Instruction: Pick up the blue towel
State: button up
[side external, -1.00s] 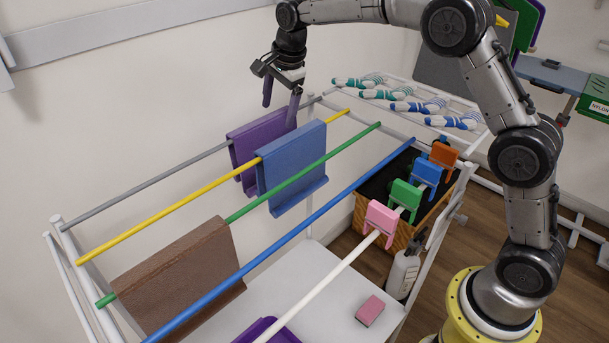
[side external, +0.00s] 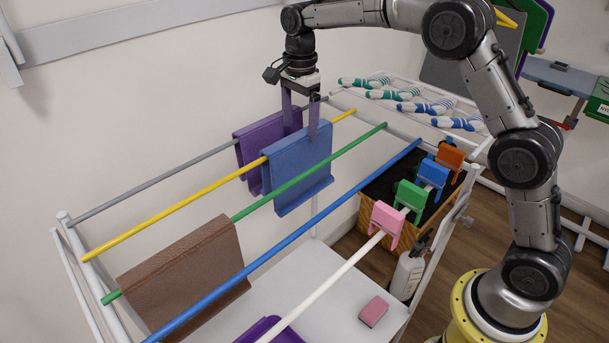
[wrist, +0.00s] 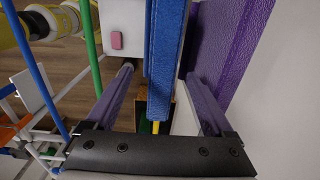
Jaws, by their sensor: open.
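The blue towel (side external: 298,175) hangs folded over the yellow rod in the side view. In the wrist view its top fold (wrist: 166,60) runs up the middle of the picture. My gripper (side external: 300,128) is open above the towel and points down. In the wrist view its two purple fingers (wrist: 165,93) stand apart, one on each side of the towel's line. In the side view one finger shows in front of the towel's top edge and the other is behind it, near the purple towel. I cannot tell whether either finger touches cloth.
A purple towel (side external: 250,150) hangs close behind on the grey rod. A brown towel (side external: 185,268) hangs on the green rod (side external: 350,145). The blue rod (side external: 325,212) crosses in front. Pink (side external: 386,217), green, blue and orange clips sit on the white rod.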

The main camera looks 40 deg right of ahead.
aim_at(298, 135)
jog(key=shift+w+f, duration=0.2)
jog(key=shift+f, duration=2.65)
jog(key=c, duration=1.1)
jog(key=shift+c, duration=0.2)
jog(key=shift+r, duration=0.2)
notch_tip(298, 135, up, 18)
jog(key=shift+f, duration=0.15)
jog(key=s+r, duration=0.2)
jog(key=s, duration=0.8)
jog(key=s+r, duration=0.2)
jog(key=s, duration=0.8)
jog(key=shift+r, duration=0.3)
